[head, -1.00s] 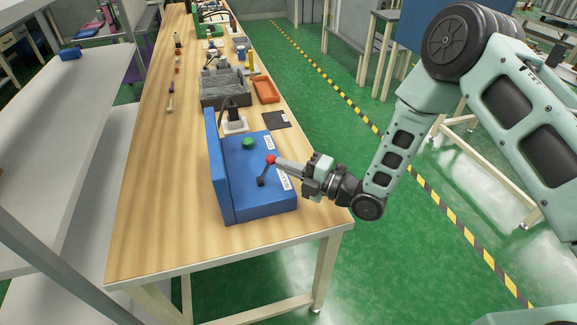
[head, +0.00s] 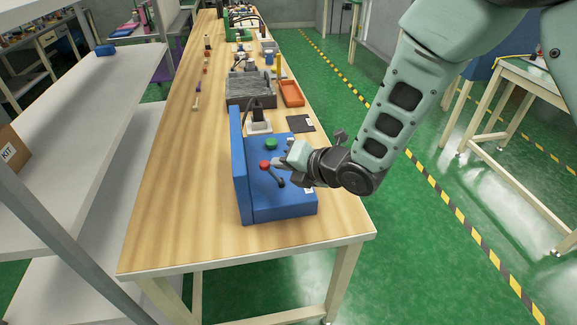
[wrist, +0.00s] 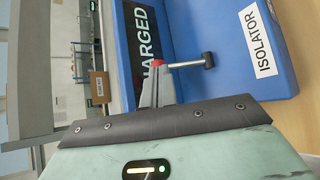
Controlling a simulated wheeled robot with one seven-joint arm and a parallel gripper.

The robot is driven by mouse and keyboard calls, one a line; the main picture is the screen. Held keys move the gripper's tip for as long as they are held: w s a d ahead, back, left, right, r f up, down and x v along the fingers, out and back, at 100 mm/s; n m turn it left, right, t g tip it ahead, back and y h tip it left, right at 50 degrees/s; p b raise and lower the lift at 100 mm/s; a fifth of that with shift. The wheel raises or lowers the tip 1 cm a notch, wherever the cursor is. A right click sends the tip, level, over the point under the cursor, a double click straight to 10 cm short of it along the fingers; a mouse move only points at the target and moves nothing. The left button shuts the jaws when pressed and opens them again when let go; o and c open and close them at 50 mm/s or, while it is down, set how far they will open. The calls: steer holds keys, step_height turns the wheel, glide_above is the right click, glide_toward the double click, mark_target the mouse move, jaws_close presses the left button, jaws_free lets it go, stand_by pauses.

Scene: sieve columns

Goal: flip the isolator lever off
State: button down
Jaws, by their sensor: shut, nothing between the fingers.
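The isolator lever is a short grey rod with a red knob (head: 265,165) and a dark pivot (head: 282,183), on the sloped top of a blue box (head: 285,207). In the head view it leans left, toward the box's upright back panel. My gripper (head: 283,162) is shut and empty, with its fingertips just right of the knob. In the wrist view the fingertips (wrist: 158,80) lie at the red knob (wrist: 158,62), partly covering it; I cannot tell if they touch. The ISOLATOR label (wrist: 260,40) shows beside the lever, and a dark panel reading "CHARGED" (wrist: 150,45) stands behind.
A green button (head: 271,144) sits on the box behind the lever. A dark grey bin (head: 250,90), an orange tray (head: 291,93) and a black mat (head: 300,123) lie farther back on the wooden bench (head: 190,215). White shelves (head: 90,130) stand to the left.

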steer(key=shift+r, duration=0.2)
steer(key=shift+r, duration=0.65)
steer(key=shift+r+p, duration=0.1)
steer(key=shift+p, duration=0.2)
